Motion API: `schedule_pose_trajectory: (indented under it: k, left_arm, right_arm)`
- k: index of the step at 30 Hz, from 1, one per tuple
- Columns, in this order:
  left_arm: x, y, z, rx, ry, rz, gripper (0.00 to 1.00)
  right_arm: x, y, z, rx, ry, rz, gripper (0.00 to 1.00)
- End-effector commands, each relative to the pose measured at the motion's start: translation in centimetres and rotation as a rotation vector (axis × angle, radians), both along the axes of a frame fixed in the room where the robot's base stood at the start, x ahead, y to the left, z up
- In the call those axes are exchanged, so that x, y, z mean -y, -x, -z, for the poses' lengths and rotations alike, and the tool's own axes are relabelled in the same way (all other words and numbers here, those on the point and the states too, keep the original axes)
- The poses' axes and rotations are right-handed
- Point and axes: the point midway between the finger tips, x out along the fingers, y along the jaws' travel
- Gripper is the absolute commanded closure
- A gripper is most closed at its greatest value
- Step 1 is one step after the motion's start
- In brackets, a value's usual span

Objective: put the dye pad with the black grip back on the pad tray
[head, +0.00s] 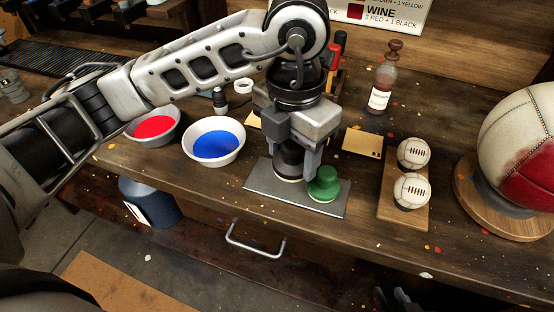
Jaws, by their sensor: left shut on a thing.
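My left gripper (293,158) is shut on the dye pad with the black grip (288,164). The pad is upright, over the left part of the grey pad tray (262,183), with its pale underside low at the tray. I cannot tell whether it touches the tray. A green pad (323,185) stands on the tray's right part, close beside my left gripper's finger. My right gripper (394,299) shows only partly, dark, at the bottom edge below the table; its opening is unclear.
Bowls of red dye (153,126) and blue dye (214,143) stand to the left. A board with two small balls (413,172), a large red and white ball (520,140) and a bottle (382,80) are to the right. A drawer handle (255,242) juts from the front.

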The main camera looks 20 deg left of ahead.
Motion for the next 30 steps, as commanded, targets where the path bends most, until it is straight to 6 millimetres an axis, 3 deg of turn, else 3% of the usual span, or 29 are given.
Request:
schedule_pose_trajectory:
  k: [2, 9, 14, 22, 30]
  left_arm:
    - [-1.6, -1.4, 0.8, -0.003, -0.003, -0.008, 0.63]
    - [-3.7, -3.5, 4.9, -0.001, 0.000, -0.001, 0.63]
    - [-4.1, -4.1, 5.8, 0.000, 0.001, 0.001, 0.63]
    - [-4.6, -4.5, 9.1, -0.001, 0.000, 0.002, 0.63]
    - [-4.6, -4.6, 9.8, 0.001, 0.002, 0.003, 0.63]
  right_arm:
    - [0.0, 0.1, -0.5, -0.001, -0.001, 0.002, 0.71]
    - [0.0, 0.3, -0.3, -0.014, -0.004, 0.013, 0.71]
    - [0.0, 0.3, -0.2, -0.017, -0.004, 0.014, 0.71]
    - [0.2, -0.1, -1.4, -0.003, 0.000, 0.016, 0.71]
    - [0.4, -0.2, -1.1, -0.002, 0.004, 0.018, 0.71]
